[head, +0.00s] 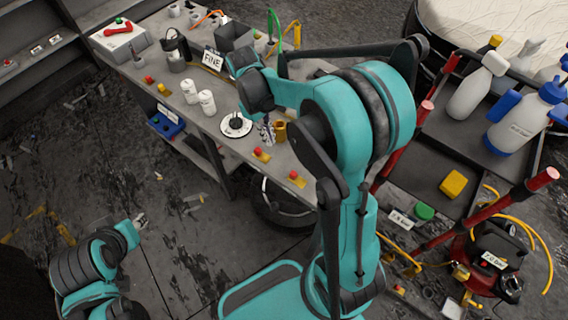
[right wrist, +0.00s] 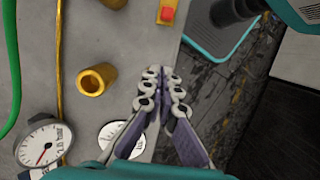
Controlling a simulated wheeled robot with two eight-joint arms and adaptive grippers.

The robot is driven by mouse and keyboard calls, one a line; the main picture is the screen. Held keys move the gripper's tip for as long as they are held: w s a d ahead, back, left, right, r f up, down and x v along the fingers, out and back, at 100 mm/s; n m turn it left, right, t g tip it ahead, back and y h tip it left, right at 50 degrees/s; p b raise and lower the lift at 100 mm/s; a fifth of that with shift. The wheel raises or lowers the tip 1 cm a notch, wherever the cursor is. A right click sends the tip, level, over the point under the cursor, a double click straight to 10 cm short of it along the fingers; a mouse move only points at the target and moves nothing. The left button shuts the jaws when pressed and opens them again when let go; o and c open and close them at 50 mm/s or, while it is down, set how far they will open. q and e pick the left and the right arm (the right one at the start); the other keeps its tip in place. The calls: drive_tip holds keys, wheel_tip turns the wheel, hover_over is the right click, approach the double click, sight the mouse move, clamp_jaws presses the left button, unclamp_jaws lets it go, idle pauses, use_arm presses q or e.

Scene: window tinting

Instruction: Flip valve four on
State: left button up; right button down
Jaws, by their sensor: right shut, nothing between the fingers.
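Several small red-topped valves on yellow bases sit along the bench's front edge in the head view. One is near my right gripper (head: 260,153), one is further right (head: 297,178), and two are at the left (head: 149,79) (head: 163,90). I cannot read any number marking valve four. One red and yellow valve (right wrist: 167,13) shows at the top of the right wrist view. My right gripper (head: 268,133) is above the bench, shut and empty; its closed fingers (right wrist: 162,92) are apart from that valve. My left gripper (head: 141,220) hangs low at the left, too small to judge.
A brass cup (right wrist: 97,80), a dial gauge (right wrist: 42,147) and a white disc (right wrist: 121,137) are near my right fingers. White canisters (head: 207,102) and a FINE sign (head: 212,60) stand on the bench. A red-framed cart with spray bottles (head: 520,120) is at right.

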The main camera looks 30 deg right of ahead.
sight(295, 174)
drive_tip(key=shift+f, duration=0.1)
drive_tip(key=b+x, duration=0.3)
drive_tip(key=x, duration=0.7)
drive_tip(key=shift+f, duration=0.2)
drive_tip(key=s, duration=0.1)
drive_tip(key=s+d, duration=0.1)
drive_tip(key=s, duration=0.1)
drive_tip(key=shift+s+d+r+b, duration=0.15)
drive_tip(key=shift+d+r+b, duration=0.05)
drive_tip(key=shift+r+b, duration=0.15)
drive_tip(key=shift+s+d, duration=0.1)
drive_tip(key=shift+s, duration=0.1)
drive_tip(key=shift+s, duration=0.15)
drive_tip(key=s, duration=0.1)
drive_tip(key=s+d, duration=0.1)
drive_tip(key=s, duration=0.1)
drive_tip(key=shift+s+d, duration=0.1)
drive_tip(key=shift+d, duration=0.1)
